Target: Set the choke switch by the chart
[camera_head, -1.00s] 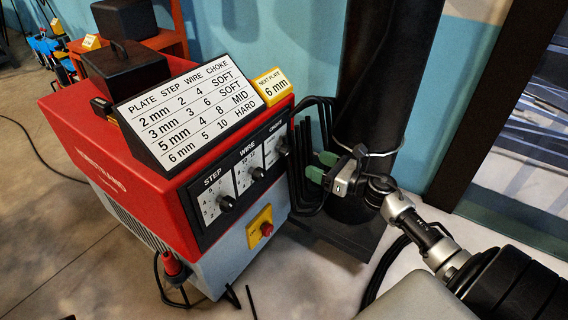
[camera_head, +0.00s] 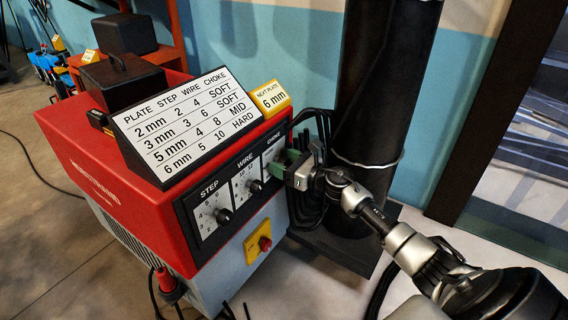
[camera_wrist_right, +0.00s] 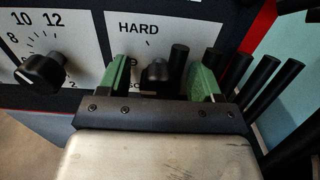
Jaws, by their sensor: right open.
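The red welder's front panel has a STEP knob (camera_head: 223,215), a WIRE knob (camera_head: 255,186) and a CHOKE panel at its right end. My right gripper (camera_head: 287,164) is at the CHOKE panel and covers its switch in the head view. In the right wrist view the dark choke switch (camera_wrist_right: 156,74) stands between the open green-padded fingers of the gripper (camera_wrist_right: 158,80), with visible gaps at its sides. HARD is printed above it; its pointing direction is unclear. The chart (camera_head: 185,125) lists 6 mm as 5, 10, HARD. The yellow card (camera_head: 270,97) reads NEXT PLATE 6 mm.
A yellow plate with a red button (camera_head: 264,243) sits below the knobs. Black rods (camera_wrist_right: 262,85) stand close to the gripper's right. A thick dark column (camera_head: 380,90) rises behind my right arm. The WIRE knob (camera_wrist_right: 38,73) is left of the gripper.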

